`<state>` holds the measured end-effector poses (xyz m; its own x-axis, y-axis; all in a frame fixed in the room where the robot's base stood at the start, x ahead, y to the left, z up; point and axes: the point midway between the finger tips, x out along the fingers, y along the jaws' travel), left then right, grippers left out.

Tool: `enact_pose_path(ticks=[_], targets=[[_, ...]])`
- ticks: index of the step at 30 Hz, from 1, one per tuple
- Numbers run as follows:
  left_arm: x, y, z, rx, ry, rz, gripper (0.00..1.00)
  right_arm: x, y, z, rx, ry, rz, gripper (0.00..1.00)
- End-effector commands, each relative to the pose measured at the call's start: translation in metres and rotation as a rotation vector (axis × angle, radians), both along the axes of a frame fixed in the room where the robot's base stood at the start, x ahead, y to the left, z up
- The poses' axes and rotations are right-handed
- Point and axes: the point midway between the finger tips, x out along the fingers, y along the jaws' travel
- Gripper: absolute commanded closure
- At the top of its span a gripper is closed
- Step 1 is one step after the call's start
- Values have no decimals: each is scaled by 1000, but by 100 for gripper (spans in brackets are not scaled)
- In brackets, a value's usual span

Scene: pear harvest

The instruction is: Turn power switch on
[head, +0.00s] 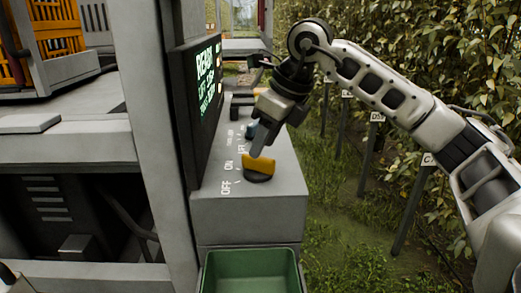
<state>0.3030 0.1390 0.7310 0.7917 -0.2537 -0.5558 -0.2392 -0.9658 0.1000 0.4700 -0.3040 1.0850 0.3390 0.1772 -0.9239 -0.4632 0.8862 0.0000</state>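The power switch is a yellow knob (261,166) on a dark round base, on top of a grey console (280,185). White "OFF" and "ON" labels are printed to its left, with ON farther back. The knob's broad face is turned toward me; I cannot tell which label it points at. My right gripper (258,152) reaches down from above, its fingertips at the knob's upper edge. I cannot tell whether they touch it or how far apart they are. My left gripper is not in view.
A dark screen (207,85) with green text stands left of the switch. Other controls, including a blue one (251,131), lie behind it. A green bin (251,270) is below the console front. Orange crates (57,30) stand upper left. Leafy plants and signposts (375,118) line the right.

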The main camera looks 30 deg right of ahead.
Motion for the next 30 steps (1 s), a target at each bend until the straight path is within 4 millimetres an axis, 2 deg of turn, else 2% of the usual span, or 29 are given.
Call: enact_pose_path(ticks=[1, 6, 12, 18, 30], targets=[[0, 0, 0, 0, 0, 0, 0, -3, -2, 12, 1, -5, -2, 60], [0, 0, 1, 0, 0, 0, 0, -16, -9, 46, 1, -5, -2, 60], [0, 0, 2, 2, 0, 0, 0, -26, -14, 73, 1, -3, -2, 60], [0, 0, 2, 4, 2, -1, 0, -30, -15, 81, 0, 0, -1, 60], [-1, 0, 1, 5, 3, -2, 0, -30, -16, 81, 0, 0, -1, 60]])
